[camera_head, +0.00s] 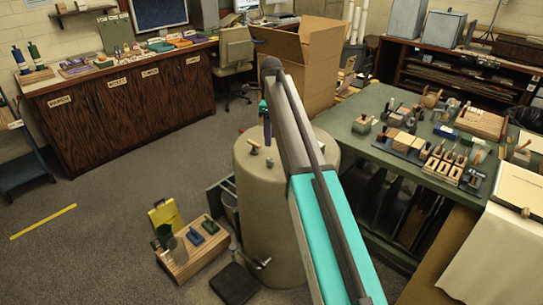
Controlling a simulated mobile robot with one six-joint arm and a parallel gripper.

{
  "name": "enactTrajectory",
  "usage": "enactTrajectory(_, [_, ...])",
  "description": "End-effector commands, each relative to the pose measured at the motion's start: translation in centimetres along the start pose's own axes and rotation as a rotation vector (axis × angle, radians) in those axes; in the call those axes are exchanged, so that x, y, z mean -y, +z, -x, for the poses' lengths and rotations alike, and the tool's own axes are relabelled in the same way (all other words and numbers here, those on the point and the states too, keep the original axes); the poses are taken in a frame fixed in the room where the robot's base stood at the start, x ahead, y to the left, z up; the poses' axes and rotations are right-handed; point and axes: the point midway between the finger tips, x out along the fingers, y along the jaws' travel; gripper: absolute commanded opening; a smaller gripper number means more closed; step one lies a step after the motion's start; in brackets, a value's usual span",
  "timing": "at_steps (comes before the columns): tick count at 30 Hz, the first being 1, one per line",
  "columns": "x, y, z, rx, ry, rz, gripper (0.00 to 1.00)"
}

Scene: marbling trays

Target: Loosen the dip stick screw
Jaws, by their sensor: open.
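A large beige round drum (285,215) stands in the middle, partly hidden behind my arm. On its flat top are a small knob-like piece with a light wooden top (253,144) and a smaller dark piece (269,162). I cannot tell whether either is the dip stick screw. My gripper (267,139) points down at the far end of my arm, small and partly hidden. It appears above the drum's top, near the two pieces. It is open; I see nothing held in it. Whether it touches anything is too small to tell.
A green table (398,150) with several tools and blocks stands right of the drum. A large cardboard box (305,60) is behind. The grey floor at left is mostly free.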

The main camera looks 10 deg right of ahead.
Motion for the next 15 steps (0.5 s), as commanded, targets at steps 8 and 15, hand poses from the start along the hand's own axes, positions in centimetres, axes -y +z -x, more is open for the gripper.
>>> enactTrajectory(8, [-0.1, -0.1, -3.7, -0.001, 0.003, -0.001, 0.43])
enactTrajectory(15, [-0.1, -0.1, -6.8, -0.001, 0.001, -0.001, 0.43])
